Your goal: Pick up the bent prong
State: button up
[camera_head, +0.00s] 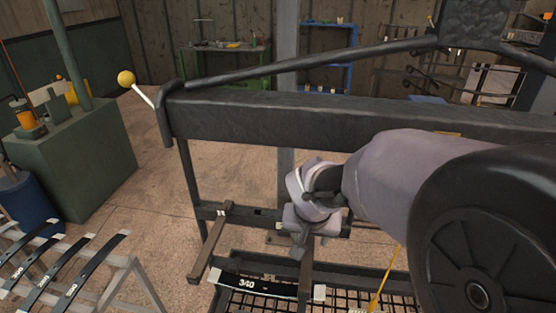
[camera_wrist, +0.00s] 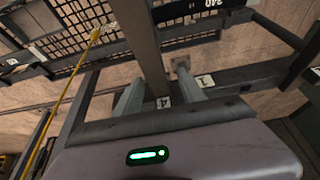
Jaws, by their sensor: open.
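A dark bar-shaped prong (camera_head: 301,268) sticks out of the lower rail of the rack below my wrist. In the wrist view this prong (camera_wrist: 145,45) runs down from the top edge and passes between my two fingers. Which prong is bent, and any bend in this one, I cannot make out. A second prong (camera_head: 211,247) stands to the left on the same rail. My gripper (camera_wrist: 158,90) is open, with one finger on each side of the prong; contact is not clear. In the head view the fingers are mostly hidden.
A thick dark crossbeam (camera_head: 300,119) spans above my gripper. A black spring marked 340 (camera_head: 245,284) lies over a mesh basket (camera_head: 285,302). A yellow cord (camera_head: 386,277) hangs at the right. Several leaf springs (camera_head: 85,272) lie on a grey stand at left. A green cabinet (camera_head: 75,175) stands behind.

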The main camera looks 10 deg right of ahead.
jog(key=shift+w+f, duration=0.15)
jog(key=shift+f, duration=0.2)
jog(key=shift+r, duration=0.15)
grip_shut()
jog(key=shift+r, duration=0.25)
notch_tip(320, 180, up, 7)
jog(key=shift+f+p, duration=0.1)
jog(key=shift+p, duration=1.15)
jog(key=s+a, duration=0.1)
jog(key=s, duration=0.4)
jog(key=s+a, duration=0.2)
jog(key=s, duration=0.4)
jog(key=s+a, duration=0.2)
jog(key=s, duration=0.4)
jog(key=shift+s+a+f+b, duration=0.15)
jog(key=shift+a+b, duration=0.1)
jog(key=shift+b, duration=0.1)
